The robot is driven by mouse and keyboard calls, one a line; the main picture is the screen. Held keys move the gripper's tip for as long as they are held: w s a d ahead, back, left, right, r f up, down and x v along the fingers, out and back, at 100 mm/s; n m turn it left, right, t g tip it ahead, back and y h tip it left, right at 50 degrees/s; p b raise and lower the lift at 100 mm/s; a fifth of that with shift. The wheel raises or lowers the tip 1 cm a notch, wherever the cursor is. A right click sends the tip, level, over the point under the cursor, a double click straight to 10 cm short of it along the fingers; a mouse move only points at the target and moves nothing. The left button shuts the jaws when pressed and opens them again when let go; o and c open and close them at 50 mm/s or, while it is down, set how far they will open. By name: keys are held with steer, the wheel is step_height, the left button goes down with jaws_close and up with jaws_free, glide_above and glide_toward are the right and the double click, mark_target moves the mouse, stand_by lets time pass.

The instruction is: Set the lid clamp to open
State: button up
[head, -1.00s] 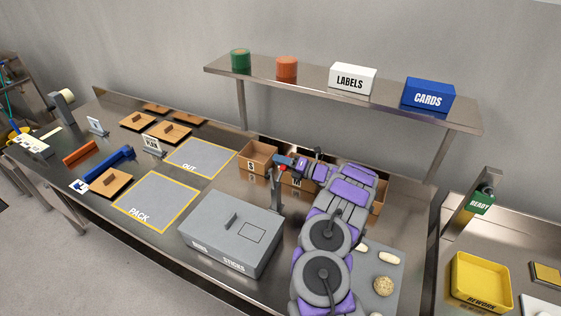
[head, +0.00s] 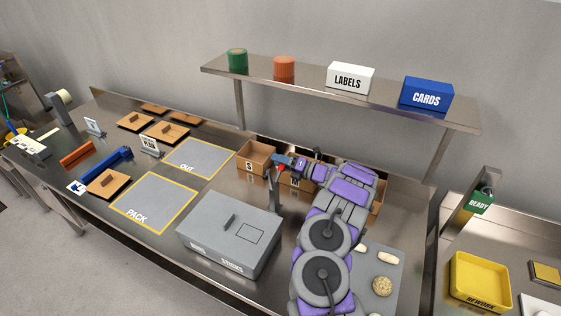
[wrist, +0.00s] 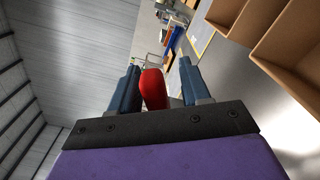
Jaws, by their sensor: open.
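A red handle (head: 281,168) shows at the top of a dark upright post (head: 274,192), just behind the grey lidded box (head: 230,228). I take it for the lid clamp's handle; the rest of the clamp is hard to make out. My gripper (head: 284,161) is at the handle, reaching in from the right. In the wrist view, the red handle (wrist: 153,88) lies between the two blue fingers of my gripper (wrist: 160,84). It is nearer the left finger, with a gap on the right. The fingers are apart, not closed on it.
Open brown boxes (head: 256,158) stand behind the post, partly hidden by my arm. The steel shelf (head: 310,80) runs above, carrying a white LABELS box (head: 350,78) and a blue CARDS box (head: 427,96). The PACK mat (head: 153,202) is clear.

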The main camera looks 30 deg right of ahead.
steer(key=p+v, duration=0.1)
steer(key=v, duration=1.6)
steer(key=shift+d, duration=0.3)
steer(key=shift+f, duration=0.15)
steer(key=shift+s, duration=0.1)
